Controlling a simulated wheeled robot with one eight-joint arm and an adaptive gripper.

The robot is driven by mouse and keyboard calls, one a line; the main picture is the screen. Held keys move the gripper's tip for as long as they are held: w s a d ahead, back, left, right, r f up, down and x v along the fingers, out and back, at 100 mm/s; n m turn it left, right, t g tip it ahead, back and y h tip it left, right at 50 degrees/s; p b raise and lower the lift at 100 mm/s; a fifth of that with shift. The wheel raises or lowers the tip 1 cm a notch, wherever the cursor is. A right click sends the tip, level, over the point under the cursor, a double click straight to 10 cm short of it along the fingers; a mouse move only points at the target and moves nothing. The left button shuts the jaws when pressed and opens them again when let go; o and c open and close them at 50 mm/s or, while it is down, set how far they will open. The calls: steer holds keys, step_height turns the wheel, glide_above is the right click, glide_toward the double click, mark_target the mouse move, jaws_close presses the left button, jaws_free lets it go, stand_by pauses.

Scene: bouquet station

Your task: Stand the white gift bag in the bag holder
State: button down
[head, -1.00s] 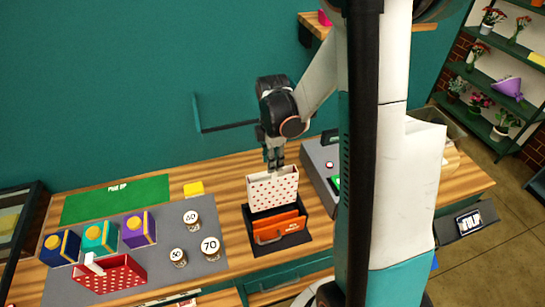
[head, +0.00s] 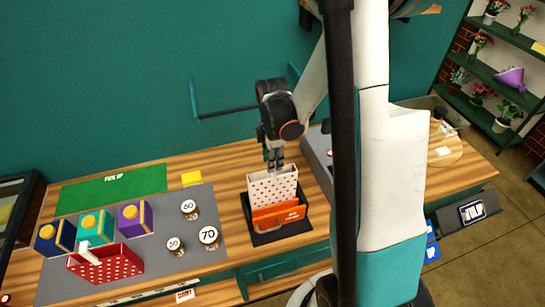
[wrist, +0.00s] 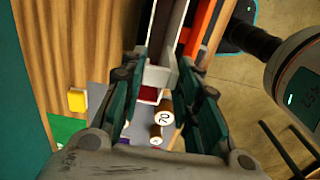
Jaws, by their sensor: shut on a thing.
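The white gift bag with red dots (head: 272,187) is upright in my gripper (head: 273,166), which is shut on its top edge. The bag is at the dark bag holder (head: 284,237), directly behind an orange bag (head: 278,216) that stands in the holder's front. The orange bag hides the white bag's lower part, so I cannot tell whether its bottom rests on the holder. In the wrist view, the white bag (wrist: 171,45) runs between the fingers of my gripper (wrist: 164,95), with the orange bag (wrist: 204,38) beside it on the right.
A grey mat (head: 215,250) on the left carries several boxes, a red dotted basket (head: 105,264) and round pots marked 50, 60 and 70 (head: 208,237). A yellow block (head: 191,178) and green mat (head: 115,187) lie behind. A grey unit (head: 316,155) stands close right of the holder.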

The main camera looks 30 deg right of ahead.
steer(key=shift+f+b, duration=1.5)
steer(key=shift+f, duration=0.05)
steer(key=c, duration=1.1)
jaws_free()
steer(key=shift+r, duration=0.1)
step_height(320, 180, up, 12)
steer(key=shift+f, duration=0.1)
